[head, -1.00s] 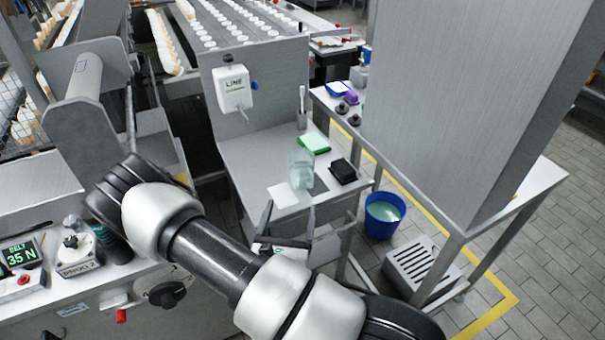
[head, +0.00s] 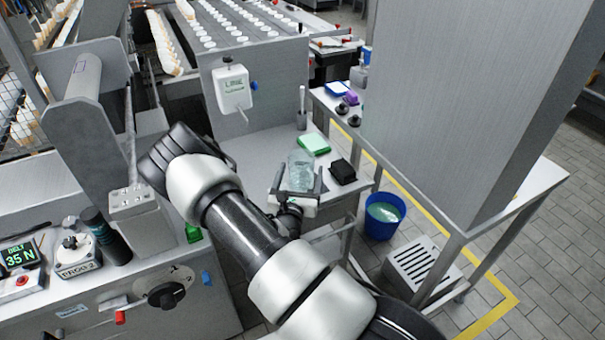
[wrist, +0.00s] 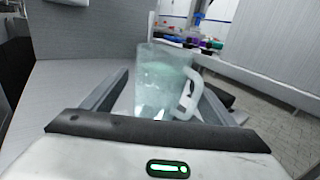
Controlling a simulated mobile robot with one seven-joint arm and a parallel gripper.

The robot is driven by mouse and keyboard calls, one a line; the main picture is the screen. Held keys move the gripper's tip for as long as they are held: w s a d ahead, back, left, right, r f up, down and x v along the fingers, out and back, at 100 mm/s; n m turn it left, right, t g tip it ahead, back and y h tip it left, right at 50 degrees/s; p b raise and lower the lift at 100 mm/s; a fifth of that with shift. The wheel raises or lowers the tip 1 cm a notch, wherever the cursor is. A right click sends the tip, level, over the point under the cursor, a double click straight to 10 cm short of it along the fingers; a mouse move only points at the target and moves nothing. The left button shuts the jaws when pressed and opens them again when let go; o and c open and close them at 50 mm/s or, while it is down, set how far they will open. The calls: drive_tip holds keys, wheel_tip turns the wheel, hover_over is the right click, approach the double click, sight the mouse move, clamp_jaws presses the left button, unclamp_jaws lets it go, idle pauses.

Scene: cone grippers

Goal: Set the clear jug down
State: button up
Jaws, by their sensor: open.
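The clear jug (head: 300,168) stands upright on the small grey side table (head: 250,150). It also shows in the wrist view (wrist: 160,75), pale and see-through, with its handle (wrist: 190,98) on the right. My gripper (head: 298,182) is open at the table's front, with one finger on each side of the jug. In the wrist view, a gap shows between the jug and the left finger; the right finger lies beyond the handle. My gripper's body hides the jug's base in the head view.
A green-and-white sponge (head: 314,144) and a black block (head: 342,172) lie right of the jug. A brush in a holder (head: 301,115) stands behind. A blue bucket (head: 383,216) is on the floor at right. A grey panel with a white dispenser (head: 233,88) rises behind the table.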

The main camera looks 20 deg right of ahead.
drive_tip(key=shift+w+d, duration=0.4)
drive_tip(key=shift+w, duration=0.1)
drive_tip(key=c, duration=1.3)
drive_tip(key=shift+c, duration=0.6)
drive_tip(key=shift+r, duration=0.1)
